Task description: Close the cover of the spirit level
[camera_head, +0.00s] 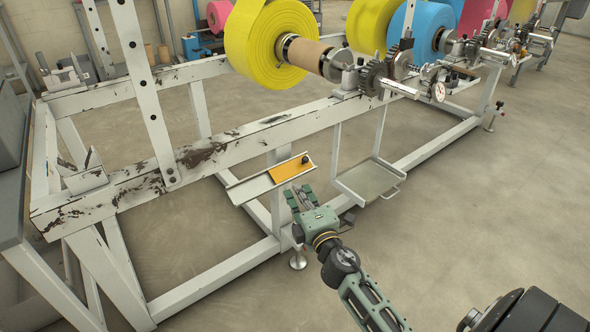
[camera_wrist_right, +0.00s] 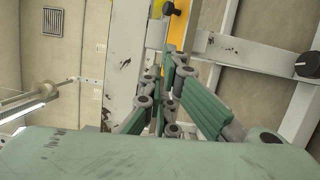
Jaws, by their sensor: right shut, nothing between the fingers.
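The spirit level appears to be the pale channel (camera_head: 238,190) fixed to the side of the white frame. An orange-yellow cover (camera_head: 287,171) with a black knob lies over the right part of the channel; the left part is uncovered. In the wrist view the yellow cover (camera_wrist_right: 178,30) and its black knob (camera_wrist_right: 170,9) show at the top, beyond my fingers. My right gripper (camera_head: 300,194) is shut and empty, just in front of and below the cover. I cannot tell whether its fingertips touch it. My left gripper is not in view.
The scratched white machine frame (camera_head: 245,141) runs behind the channel. A grey tray (camera_head: 370,180) hangs to the right of my gripper. A yellow roll (camera_head: 250,45), gears and a dial gauge (camera_head: 438,91) sit above. The floor in front is clear.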

